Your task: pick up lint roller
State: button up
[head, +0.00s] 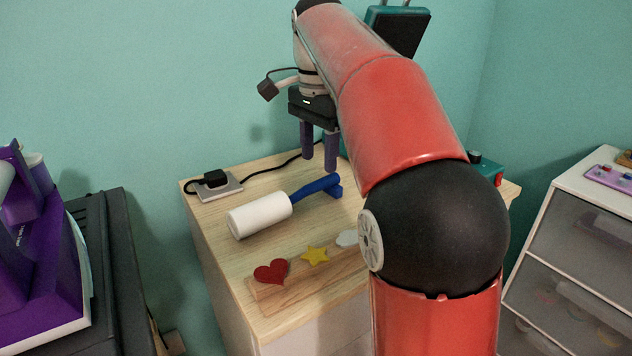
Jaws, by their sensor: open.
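The lint roller has a white cylindrical head (260,214) and a blue handle (316,187). It lies on the light wooden tabletop (215,220), head toward the front left and handle toward the back right. My gripper (319,166) points down near the handle's far end, its two dark fingers apart with nothing visible between them. In the picture the fingertips show just above and behind the handle; I cannot tell the exact height gap. My red arm hides the right part of the tabletop.
A wooden board with a red heart (271,272), a yellow star (315,255) and a white shape (347,238) lies in front of the roller. A socket with a black plug (215,180) and cable sits behind. A purple machine (40,265) stands left, a drawer unit (570,250) right.

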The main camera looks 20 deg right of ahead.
aim_at(320, 180)
notch_tip(320, 180, down, 6)
jog(key=shift+d+b, duration=0.1)
jog(key=shift+b, duration=0.55)
jog(key=c, duration=1)
grip_shut()
jog(key=shift+r, duration=0.15)
